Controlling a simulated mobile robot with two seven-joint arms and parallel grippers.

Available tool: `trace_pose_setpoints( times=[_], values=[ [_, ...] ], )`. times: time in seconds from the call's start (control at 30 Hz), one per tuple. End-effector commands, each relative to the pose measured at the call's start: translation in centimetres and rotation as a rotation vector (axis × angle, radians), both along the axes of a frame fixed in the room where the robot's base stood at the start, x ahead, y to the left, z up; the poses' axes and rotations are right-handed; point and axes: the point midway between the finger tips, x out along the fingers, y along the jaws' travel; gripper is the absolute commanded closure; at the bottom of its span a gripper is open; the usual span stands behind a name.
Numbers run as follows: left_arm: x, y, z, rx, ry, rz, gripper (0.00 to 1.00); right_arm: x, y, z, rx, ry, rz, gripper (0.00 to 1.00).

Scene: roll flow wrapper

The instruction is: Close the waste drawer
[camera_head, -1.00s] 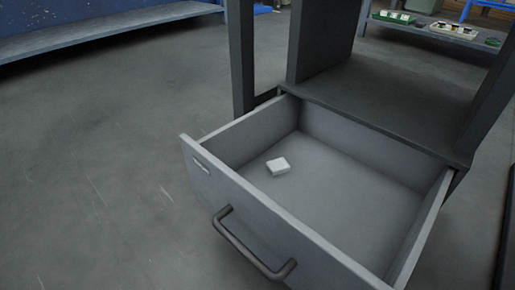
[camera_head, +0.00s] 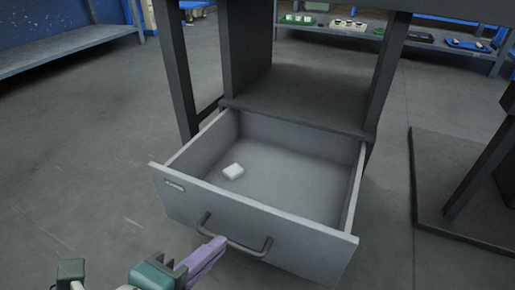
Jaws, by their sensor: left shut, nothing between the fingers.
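The waste drawer (camera_head: 245,219) is grey and pulled well out of the dark cabinet frame (camera_head: 300,100). A dark bar handle (camera_head: 234,240) is on its front, with a small label plate at the front's upper left. My right gripper is not in view.
A dark stand on a flat base plate (camera_head: 430,185) is to the right of the drawer. A shelf with small parts (camera_head: 340,30) is at the back, and a grey bench (camera_head: 65,50) is at the far left. The floor left of the drawer is clear.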

Motion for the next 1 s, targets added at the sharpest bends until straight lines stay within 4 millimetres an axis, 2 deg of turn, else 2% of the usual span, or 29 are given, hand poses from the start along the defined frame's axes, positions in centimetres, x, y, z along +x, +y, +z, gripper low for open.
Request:
trace_pose_setpoints(
  times=[0.03, 0.23, 0.43, 0.63, 1.0],
  values=[
    [1.1, -0.4, -1.3, 0.0, -0.004, 0.0, 1.0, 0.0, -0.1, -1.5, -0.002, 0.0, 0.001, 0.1],
    [4.6, -1.6, -3.4, -0.001, -0.003, 0.002, 1.0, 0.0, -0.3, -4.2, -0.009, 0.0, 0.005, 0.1],
    [7.2, -2.6, -3.0, -0.003, -0.002, 0.003, 1.0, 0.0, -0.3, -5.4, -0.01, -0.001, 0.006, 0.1],
    [8.2, -2.9, -2.8, -0.002, 0.001, 0.004, 1.0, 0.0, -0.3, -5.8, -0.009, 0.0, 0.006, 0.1],
    [8.2, -2.9, -2.7, -0.002, 0.002, 0.004, 1.0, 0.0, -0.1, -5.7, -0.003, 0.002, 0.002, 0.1]
  ],
)
